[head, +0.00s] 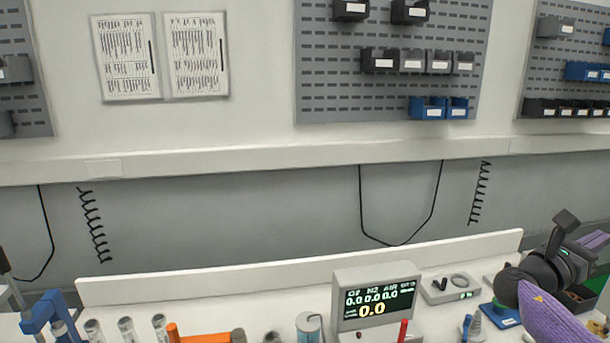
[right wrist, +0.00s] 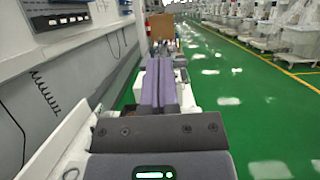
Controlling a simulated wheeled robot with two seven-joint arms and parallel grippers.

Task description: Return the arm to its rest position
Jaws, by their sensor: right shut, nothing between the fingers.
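My right arm comes in at the lower right of the head view, with a purple link and black wrist joints above the right end of the white worktop (head: 300,262). My right gripper (head: 596,240) is at the right edge of that view and points right, away from the worktop's objects. In the right wrist view its two purple fingers (right wrist: 158,62) lie together, shut and empty, pointing along the aisle. The fingertips touch nothing that I can make out. My left gripper is not in view.
A monitor box (head: 375,295) with a lit display stands on the worktop. An orange tool (head: 203,338), small jars and a blue stand (head: 42,314) are along the front. Bins hang on grey pegboards (head: 390,90). The wrist view shows open green floor (right wrist: 225,75) and a brown box (right wrist: 161,27) ahead.

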